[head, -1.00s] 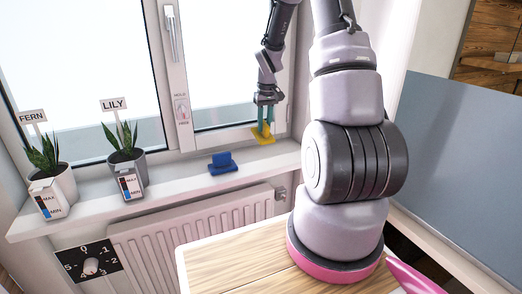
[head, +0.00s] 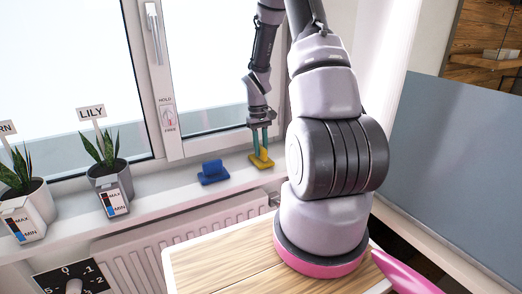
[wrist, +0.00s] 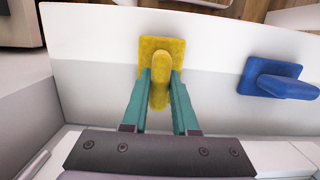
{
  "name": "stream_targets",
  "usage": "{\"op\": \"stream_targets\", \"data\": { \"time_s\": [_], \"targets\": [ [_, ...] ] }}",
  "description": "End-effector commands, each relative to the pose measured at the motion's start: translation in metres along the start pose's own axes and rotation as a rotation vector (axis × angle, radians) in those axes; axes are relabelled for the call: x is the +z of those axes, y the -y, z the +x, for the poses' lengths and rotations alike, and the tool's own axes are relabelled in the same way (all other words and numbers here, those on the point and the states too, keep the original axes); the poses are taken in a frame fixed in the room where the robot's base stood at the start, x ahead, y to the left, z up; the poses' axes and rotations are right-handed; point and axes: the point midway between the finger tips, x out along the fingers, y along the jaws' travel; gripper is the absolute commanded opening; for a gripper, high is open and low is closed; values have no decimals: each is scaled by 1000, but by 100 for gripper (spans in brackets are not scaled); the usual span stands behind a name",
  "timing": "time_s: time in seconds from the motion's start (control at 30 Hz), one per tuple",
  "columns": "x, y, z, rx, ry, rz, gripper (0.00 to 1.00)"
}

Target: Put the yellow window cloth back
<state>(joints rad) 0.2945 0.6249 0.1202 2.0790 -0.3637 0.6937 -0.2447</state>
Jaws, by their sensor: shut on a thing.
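The yellow window cloth (head: 262,160) is a flat yellow pad with a raised grip on top. It is at the right part of the white windowsill, below the window pane. My gripper (head: 260,146) points down at it, with its teal fingers on either side of the raised grip. The wrist view shows the yellow cloth (wrist: 162,52) with its grip between the two fingertips (wrist: 160,88), so my gripper is shut on it. The pad appears to lie on the sill or just above it; I cannot tell whether it touches.
A blue pad with a grip (head: 213,172) sits on the sill (head: 160,199) left of the yellow one; the wrist view shows it too (wrist: 275,78). Two potted plants, LILY (head: 109,178) and a fern (head: 25,200), stand farther left. A radiator (head: 180,220) is below.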

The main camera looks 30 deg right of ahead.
Motion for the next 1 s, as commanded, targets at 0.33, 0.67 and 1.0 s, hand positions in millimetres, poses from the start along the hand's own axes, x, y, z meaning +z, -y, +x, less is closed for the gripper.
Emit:
{"op": "stream_targets", "data": {
  "time_s": [0.33,0.67,1.0],
  "targets": [
    [-1,0,5,0,-1,-1,57],
    [-1,0,3,1,-2,0,57],
    [-2,0,-56,2,-7,1,57]
  ]
}}
